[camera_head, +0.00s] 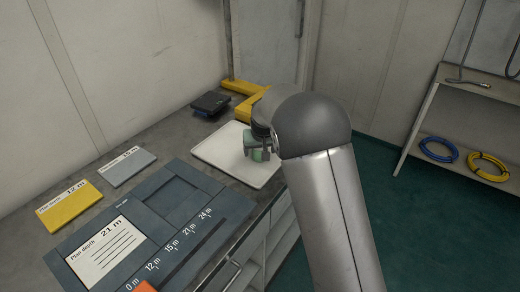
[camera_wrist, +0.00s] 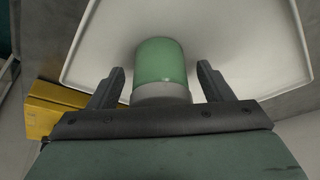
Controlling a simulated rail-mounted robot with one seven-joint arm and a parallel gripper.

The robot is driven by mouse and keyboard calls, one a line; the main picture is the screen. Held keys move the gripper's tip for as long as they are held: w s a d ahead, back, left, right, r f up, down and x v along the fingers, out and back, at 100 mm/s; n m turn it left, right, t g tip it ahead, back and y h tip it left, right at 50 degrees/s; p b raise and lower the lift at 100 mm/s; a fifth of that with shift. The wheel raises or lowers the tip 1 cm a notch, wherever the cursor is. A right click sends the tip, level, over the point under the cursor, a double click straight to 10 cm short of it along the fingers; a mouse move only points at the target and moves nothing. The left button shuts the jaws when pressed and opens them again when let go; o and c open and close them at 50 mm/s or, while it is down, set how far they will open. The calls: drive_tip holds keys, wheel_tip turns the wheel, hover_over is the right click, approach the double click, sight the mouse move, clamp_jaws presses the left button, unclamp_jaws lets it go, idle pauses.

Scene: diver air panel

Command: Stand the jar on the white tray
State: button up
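The jar, green with a grey end, is at the white tray (camera_head: 222,149). In the wrist view the jar (camera_wrist: 160,62) lies between the two dark fingers of my gripper (camera_wrist: 161,82), with a narrow gap on each side. Its grey end is nearest my gripper's palm, and the tray (camera_wrist: 245,45) fills the background. In the head view the jar (camera_head: 262,154) is partly hidden by my gripper and arm, over the right part of the tray. My gripper is open around it. I cannot tell whether the jar's base touches the tray.
A dark panel (camera_head: 160,235) with a depth scale and a plan card (camera_head: 105,252) lies left of the tray. Yellow (camera_head: 68,206) and grey (camera_head: 127,167) cards lie beyond it. A black device (camera_head: 209,103) and yellow bracket (camera_head: 247,104) stand behind the tray. Shelves stand right.

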drive_tip(key=shift+r, duration=0.15)
drive_tip(key=shift+r, duration=0.2)
drive_tip(key=b+v, duration=0.1)
drive_tip(key=v, duration=1.1)
drive_tip(key=s+d+m+g, duration=0.1)
drive_tip(key=s+d+g, duration=0.1)
drive_tip(key=s+d, duration=0.95)
drive_tip(key=s+d+f+g, duration=0.1)
drive_tip(key=s+d+f, duration=0.1)
drive_tip(key=s, duration=1)
drive_tip(key=s+d+f+m+g+h, duration=0.1)
drive_tip(key=s+d+f, duration=0.2)
drive_tip(key=s, duration=0.9)
drive_tip(key=shift+s+d+f+m, duration=0.25)
drive_tip(key=shift+s+d+m, duration=0.1)
drive_tip(key=shift+d, duration=0.1)
